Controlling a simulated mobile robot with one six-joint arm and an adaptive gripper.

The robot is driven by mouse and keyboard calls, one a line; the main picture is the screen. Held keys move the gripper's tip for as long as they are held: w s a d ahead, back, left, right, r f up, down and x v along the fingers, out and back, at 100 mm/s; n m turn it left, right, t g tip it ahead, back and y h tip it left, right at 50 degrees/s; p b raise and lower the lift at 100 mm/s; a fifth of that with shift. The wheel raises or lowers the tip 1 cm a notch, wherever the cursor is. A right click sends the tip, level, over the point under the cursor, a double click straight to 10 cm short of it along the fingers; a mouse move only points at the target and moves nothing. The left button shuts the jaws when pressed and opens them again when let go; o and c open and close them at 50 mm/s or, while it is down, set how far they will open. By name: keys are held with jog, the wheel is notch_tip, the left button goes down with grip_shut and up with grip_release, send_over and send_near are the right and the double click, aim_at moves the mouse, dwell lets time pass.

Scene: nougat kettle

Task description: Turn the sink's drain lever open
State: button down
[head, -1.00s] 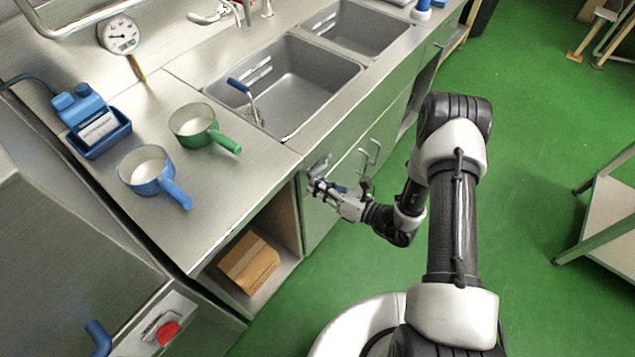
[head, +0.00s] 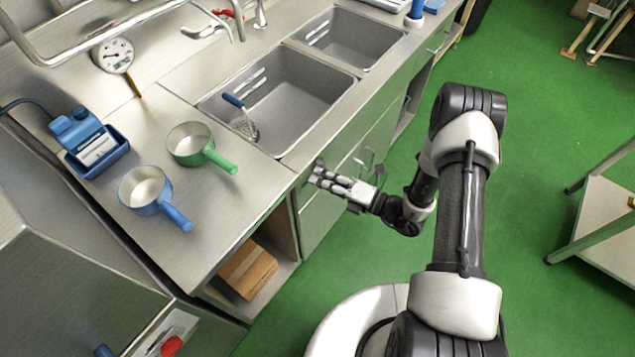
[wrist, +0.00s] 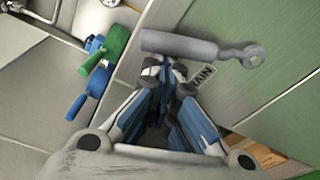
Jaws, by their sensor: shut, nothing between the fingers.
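The drain lever (wrist: 185,43) is a grey bar with a thick grip at its left and a ring-shaped end at its right in the wrist view. It lies nearly level across that picture, on the green cabinet front, above a label (wrist: 203,77) ending in "AIN". My gripper (wrist: 166,72) is shut and empty, its fingertips just below the lever's grip; I cannot tell if they touch. In the head view my gripper (head: 316,176) is at the cabinet front below the sink (head: 310,90). The lever is hard to make out there.
A green pan (head: 190,145) and a blue pan (head: 146,188) stand on the counter left of the sink. A blue-handled strainer (head: 240,115) leans in the near basin. Cabinet handles (head: 365,160) stick out beside my gripper. A brown box (head: 248,270) lies on the open shelf below.

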aim_at(325, 165)
jog(key=shift+w+d+r+m, duration=0.4)
jog(key=shift+w+d+m, duration=0.1)
jog(key=shift+w+m, duration=0.1)
jog(key=shift+w+d+r+m, duration=0.4)
jog(key=shift+w+d+m, duration=0.1)
jog(key=shift+w, duration=0.1)
jog(key=shift+d, duration=0.1)
jog(key=v, duration=1.1)
jog(key=shift+s+d, duration=0.2)
jog(key=shift+d, duration=0.15)
jog(key=shift+f, duration=0.1)
